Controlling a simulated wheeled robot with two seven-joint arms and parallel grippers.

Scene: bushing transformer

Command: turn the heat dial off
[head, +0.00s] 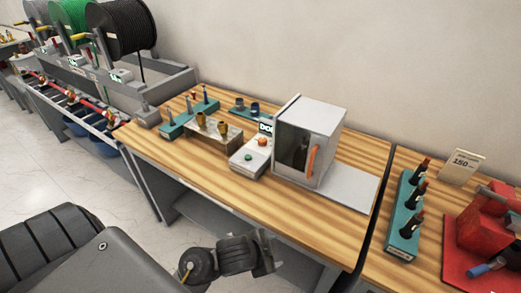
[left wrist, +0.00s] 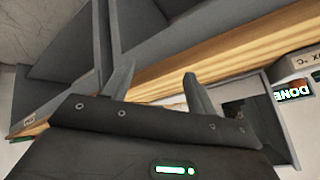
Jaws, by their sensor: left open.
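A light control box (head: 246,165) stands on the wooden table, left of a small oven (head: 325,118). On its top are an orange-red knob (head: 262,142), which looks like the heat dial, and a green button (head: 248,157). The dial's setting is too small to read. The oven has an orange handle (head: 311,162). My left gripper (head: 270,252) is low in front of the table's front edge, apart from the box. In the left wrist view its two fingers (left wrist: 158,84) are spread and empty, with a green DONE display (left wrist: 293,91) at the right. My right gripper is not seen.
A metal block (head: 213,136) with brass-coloured parts and teal racks (head: 188,120) stand left of the box. A grey plate (head: 345,188) lies right of the oven. The table's front edge (head: 260,222) lies between my gripper and the box. A teal rack (head: 404,222) stands on the right table.

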